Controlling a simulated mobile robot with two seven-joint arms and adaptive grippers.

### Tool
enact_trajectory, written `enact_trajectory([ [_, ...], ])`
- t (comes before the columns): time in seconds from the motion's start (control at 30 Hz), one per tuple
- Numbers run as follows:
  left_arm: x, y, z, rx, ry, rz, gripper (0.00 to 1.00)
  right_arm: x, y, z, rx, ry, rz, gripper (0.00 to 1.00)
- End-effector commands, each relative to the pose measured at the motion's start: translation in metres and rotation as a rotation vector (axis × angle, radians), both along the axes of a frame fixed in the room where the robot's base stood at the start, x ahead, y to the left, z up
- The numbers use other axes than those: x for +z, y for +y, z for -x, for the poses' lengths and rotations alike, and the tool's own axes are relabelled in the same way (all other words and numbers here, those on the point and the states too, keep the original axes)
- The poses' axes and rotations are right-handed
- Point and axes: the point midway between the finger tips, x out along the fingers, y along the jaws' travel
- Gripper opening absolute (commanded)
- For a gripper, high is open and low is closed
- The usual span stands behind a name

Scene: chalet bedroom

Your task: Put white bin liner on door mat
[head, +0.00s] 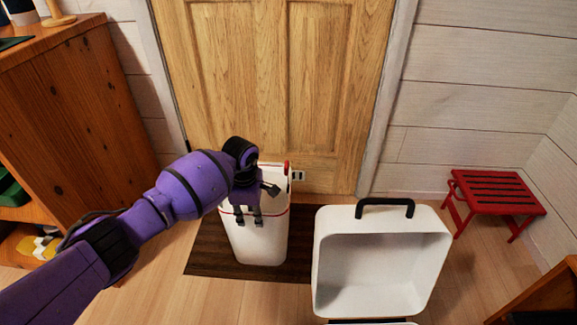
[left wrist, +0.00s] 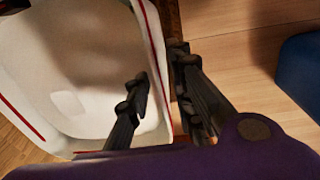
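The white bin liner (head: 262,240) is a tall, open-topped white container with a red line around its rim. It is upright over the dark brown door mat (head: 207,250), in front of the wooden door, and its base appears to rest on the mat. My left gripper (head: 250,217) is at the liner's rim. In the left wrist view, my left gripper (left wrist: 160,85) has one finger inside the liner (left wrist: 65,60) and one outside, with the wall between them. The fingers are spread, with a gap to the wall. My right gripper is not in view.
A white box with a black handle (head: 432,275) stands right of the mat. A red stool (head: 490,192) is by the right wall. A wooden cabinet (head: 85,120) stands on the left. A dark blue thing (left wrist: 300,75) shows at the right in the left wrist view.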

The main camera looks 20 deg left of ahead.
Motion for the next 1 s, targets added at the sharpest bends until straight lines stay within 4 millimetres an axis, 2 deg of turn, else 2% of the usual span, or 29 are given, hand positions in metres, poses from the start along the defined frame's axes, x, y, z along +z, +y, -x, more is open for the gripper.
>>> enact_trajectory([
  [0.27, 0.001, 0.0, 0.0, 0.0, 0.0, 0.0, 0.23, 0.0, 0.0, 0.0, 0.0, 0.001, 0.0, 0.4],
  [0.37, 0.007, 0.0, 0.0, 0.0, -0.002, 0.0, 0.23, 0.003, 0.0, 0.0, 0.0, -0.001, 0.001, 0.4],
  [0.47, 0.022, 0.001, 0.0, 0.0, -0.004, -0.002, 0.23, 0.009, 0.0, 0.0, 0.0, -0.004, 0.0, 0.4],
  [0.8, 0.096, 0.0, 0.004, -0.001, -0.005, -0.001, 0.23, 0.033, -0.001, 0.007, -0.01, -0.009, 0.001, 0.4],
  [1.0, 0.119, -0.001, 0.006, 0.0, -0.001, -0.001, 0.23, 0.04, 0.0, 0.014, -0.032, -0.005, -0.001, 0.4],
])
